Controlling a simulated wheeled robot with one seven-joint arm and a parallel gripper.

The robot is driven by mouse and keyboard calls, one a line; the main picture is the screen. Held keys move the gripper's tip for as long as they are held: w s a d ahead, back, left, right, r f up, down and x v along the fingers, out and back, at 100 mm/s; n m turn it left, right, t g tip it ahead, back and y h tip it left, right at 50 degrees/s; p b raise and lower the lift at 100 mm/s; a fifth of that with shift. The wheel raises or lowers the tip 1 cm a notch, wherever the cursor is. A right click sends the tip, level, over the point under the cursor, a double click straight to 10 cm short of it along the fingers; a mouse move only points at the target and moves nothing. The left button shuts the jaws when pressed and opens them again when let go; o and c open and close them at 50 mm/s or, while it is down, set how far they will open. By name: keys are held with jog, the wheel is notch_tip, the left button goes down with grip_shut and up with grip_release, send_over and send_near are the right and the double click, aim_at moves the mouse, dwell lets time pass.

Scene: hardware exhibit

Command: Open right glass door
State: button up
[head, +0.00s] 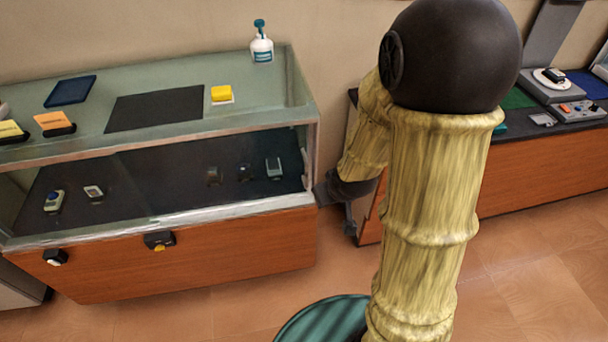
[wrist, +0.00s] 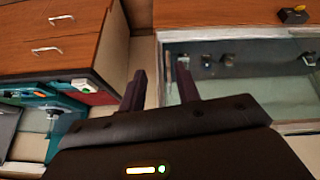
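The display case (head: 180,255) stands at the left in the head view, with a glass front above an orange-brown wooden base. The right glass door (head: 225,190) covers the right part of that front; it looks closed, but the clear glass makes this hard to tell. It also shows in the wrist view (wrist: 240,85). My gripper (head: 328,192) is at the case's front right corner, partly hidden by my arm. In the wrist view my gripper (wrist: 163,78) is open, its two fingers apart around the case's side edge. I cannot tell whether either finger touches it.
Several small devices (head: 273,168) lie inside the case. A white bottle (head: 262,48), a yellow block (head: 221,93) and a dark mat (head: 155,108) are on its top. A second counter (head: 530,175) stands at the right. Tiled floor (head: 240,312) is open in front.

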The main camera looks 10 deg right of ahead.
jog(key=w+d+f+t+y+b, duration=0.1)
jog(key=w+f+t+y+b, duration=0.2)
jog(key=w+f+t+b, duration=0.2)
notch_tip(320, 180, down, 10)
jog(key=t+b, duration=0.3)
jog(key=t, duration=0.3)
jog(key=shift+w+t+y, duration=0.2)
jog(key=shift+t+y, duration=0.1)
jog(key=shift+t, duration=0.1)
jog(key=shift+w+f+b, duration=0.1)
jog(key=shift+f+b, duration=0.05)
jog(key=shift+b, duration=0.25)
jog(key=b, duration=0.9)
send_near(307, 176)
jog(key=w, duration=0.4)
jog(key=w+a+p, duration=0.1)
jog(key=w, duration=0.3)
jog(key=w+a+p, duration=0.1)
jog(key=w, duration=0.3)
jog(key=shift+w+a, duration=0.1)
jog(key=shift+a, duration=0.1)
jog(key=shift+c, duration=0.4)
